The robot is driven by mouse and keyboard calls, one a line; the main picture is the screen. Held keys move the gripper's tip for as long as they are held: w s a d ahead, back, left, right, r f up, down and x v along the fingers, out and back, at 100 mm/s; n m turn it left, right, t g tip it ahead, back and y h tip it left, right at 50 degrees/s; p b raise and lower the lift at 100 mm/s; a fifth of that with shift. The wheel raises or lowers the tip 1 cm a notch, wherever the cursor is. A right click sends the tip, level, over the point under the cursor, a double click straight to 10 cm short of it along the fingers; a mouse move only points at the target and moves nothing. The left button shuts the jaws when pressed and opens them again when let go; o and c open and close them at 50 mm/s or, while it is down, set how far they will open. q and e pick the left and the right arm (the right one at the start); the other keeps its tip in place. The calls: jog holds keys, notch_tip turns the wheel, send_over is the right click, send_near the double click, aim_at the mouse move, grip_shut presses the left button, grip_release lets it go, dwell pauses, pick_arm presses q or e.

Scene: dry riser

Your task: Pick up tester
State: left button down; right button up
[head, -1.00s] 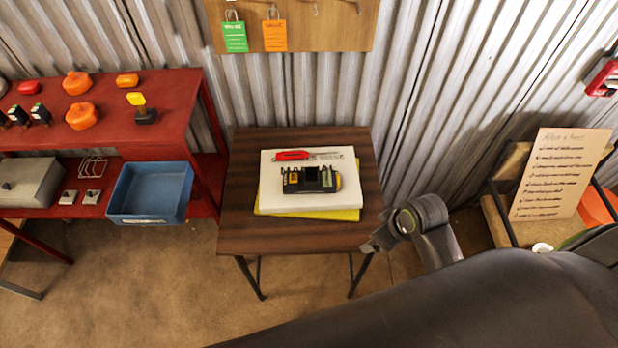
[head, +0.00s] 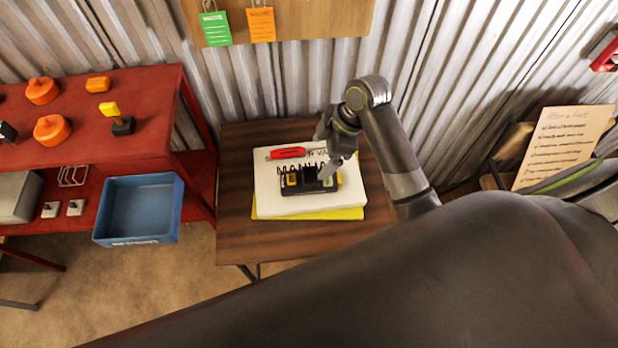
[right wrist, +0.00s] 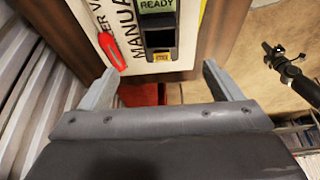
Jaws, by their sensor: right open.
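The tester appears to be the black device (head: 298,184) with a yellow part, dark coiled leads and a small screen. It lies on a white manual (head: 275,205) on the brown table. In the right wrist view, the device (right wrist: 160,38) shows a green screen reading READY. My right gripper (head: 326,153) is open above the back right part of the device and partly covers it. In the right wrist view, the open jaws (right wrist: 160,84) are empty and the device lies ahead between them. My left gripper is not in view.
A red-handled tool (head: 287,153) lies on the manual behind the device. A yellow sheet (head: 345,213) sticks out below the manual. The brown table (head: 237,190) has bare space on the left. A blue bin (head: 140,209) and red shelf (head: 125,146) stand left; a corrugated wall is behind.

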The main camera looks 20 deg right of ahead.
aim_at(304, 177)
jog(key=x, duration=0.6)
jog(key=shift+w+a+f, duration=0.15)
jog(key=shift+f, duration=0.15)
jog(key=shift+a+f, duration=0.15)
jog(key=shift+f, duration=0.25)
jog(key=p+x, duration=0.1)
jog(key=x, duration=0.3)
jog(key=shift+a+f, duration=0.25)
jog(key=shift+f, duration=0.25)
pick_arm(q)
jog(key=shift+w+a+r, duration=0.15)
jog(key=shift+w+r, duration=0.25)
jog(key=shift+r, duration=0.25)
pick_arm(e)
jog(key=shift+c, duration=0.3)
jog(key=c, duration=1.2)
